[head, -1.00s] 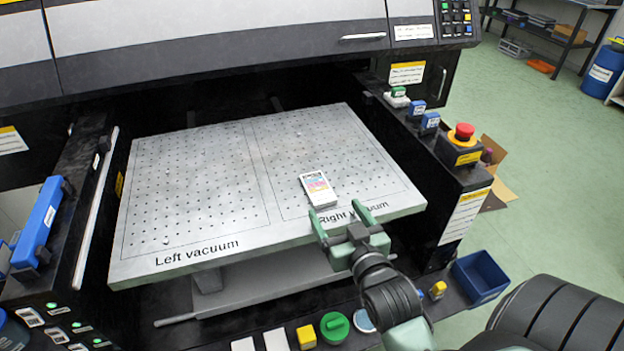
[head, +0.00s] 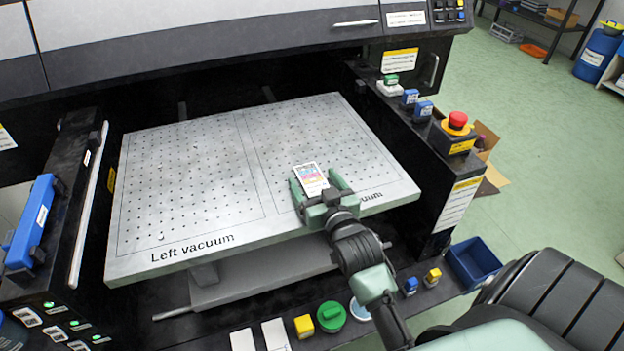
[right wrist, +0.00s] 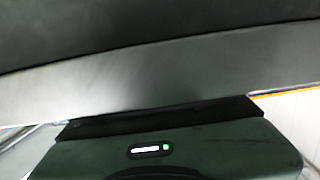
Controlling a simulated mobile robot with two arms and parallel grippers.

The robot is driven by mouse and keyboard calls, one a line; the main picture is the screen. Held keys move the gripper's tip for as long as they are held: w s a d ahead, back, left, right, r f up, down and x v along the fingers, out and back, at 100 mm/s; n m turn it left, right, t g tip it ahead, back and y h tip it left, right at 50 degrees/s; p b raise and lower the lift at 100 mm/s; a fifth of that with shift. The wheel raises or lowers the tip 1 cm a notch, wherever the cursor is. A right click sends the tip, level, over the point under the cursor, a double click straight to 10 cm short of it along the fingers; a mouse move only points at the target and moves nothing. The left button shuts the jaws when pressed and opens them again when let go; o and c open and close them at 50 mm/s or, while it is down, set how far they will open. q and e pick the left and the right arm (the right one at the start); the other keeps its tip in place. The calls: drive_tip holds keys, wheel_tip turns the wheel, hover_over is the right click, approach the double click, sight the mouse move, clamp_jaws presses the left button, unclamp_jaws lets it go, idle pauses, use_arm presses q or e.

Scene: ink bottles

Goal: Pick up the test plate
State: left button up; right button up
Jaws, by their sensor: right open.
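The test plate (head: 310,177) is a small white card with a coloured print. It lies on the right half of the perforated grey vacuum bed (head: 190,190), near its front edge. My right gripper (head: 317,184) is open, with its two green fingers on either side of the plate in the head view. I cannot tell whether the fingers touch it. The right wrist view shows only a blurred grey surface and part of my gripper's dark green housing (right wrist: 170,150); the plate does not show there. My left gripper is not in view.
A red emergency button (head: 458,119) and several small blue and green bottles stand on the right rail. A blue bin (head: 473,263), a green lid (head: 331,316) and a yellow block (head: 304,326) are along the front shelf. The left half of the bed is clear.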

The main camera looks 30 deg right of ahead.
drive_tip(key=c, duration=1.6)
drive_tip(key=shift+o, duration=0.2)
